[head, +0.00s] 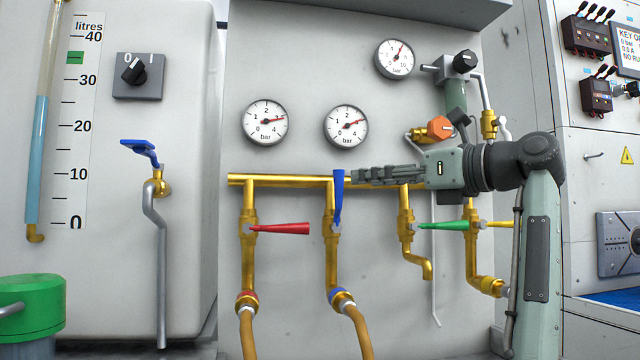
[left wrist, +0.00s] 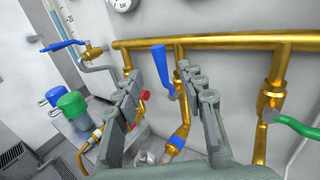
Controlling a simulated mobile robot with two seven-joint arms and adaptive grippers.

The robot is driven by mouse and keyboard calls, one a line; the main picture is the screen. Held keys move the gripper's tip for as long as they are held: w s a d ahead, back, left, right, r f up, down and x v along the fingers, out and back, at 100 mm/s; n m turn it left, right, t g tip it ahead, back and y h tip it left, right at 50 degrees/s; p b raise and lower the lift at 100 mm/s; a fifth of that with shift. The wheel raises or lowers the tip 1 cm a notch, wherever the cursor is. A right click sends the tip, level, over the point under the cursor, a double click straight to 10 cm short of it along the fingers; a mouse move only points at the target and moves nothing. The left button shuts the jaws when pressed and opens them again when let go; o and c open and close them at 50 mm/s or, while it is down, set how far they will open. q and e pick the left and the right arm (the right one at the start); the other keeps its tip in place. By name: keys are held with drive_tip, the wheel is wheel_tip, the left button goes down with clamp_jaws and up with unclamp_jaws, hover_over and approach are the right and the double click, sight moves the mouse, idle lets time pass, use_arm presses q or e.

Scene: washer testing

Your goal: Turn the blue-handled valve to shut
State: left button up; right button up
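The blue-handled valve (head: 337,200) sits on the second vertical brass pipe under the horizontal brass manifold. Its blue lever stands upright, in line with its pipe. My left gripper (head: 357,175) points left, with its fingertips just right of the lever's upper part in the head view. In the left wrist view the two fingers are spread apart, and the blue lever (left wrist: 160,65) shows in the gap between them, nearer the right finger. Whether a finger touches the lever cannot be told. My right gripper is not in view.
A red lever (head: 280,228) on the left and a green lever (head: 444,226) on the right lie horizontal. A yellow lever (head: 500,224) is beside my arm. Another blue-handled tap (head: 142,150) is on the tank. Gauges (head: 265,122) are above the manifold (head: 290,181).

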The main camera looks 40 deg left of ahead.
sight(343, 180)
use_arm(q)
drive_tip(key=shift+w+a, duration=0.25)
drive_tip(key=shift+a, duration=1.8)
drive_tip(key=shift+w+a, duration=0.2)
drive_tip(key=shift+a, duration=1.85)
drive_tip(key=shift+c, duration=0.5)
clamp_jaws()
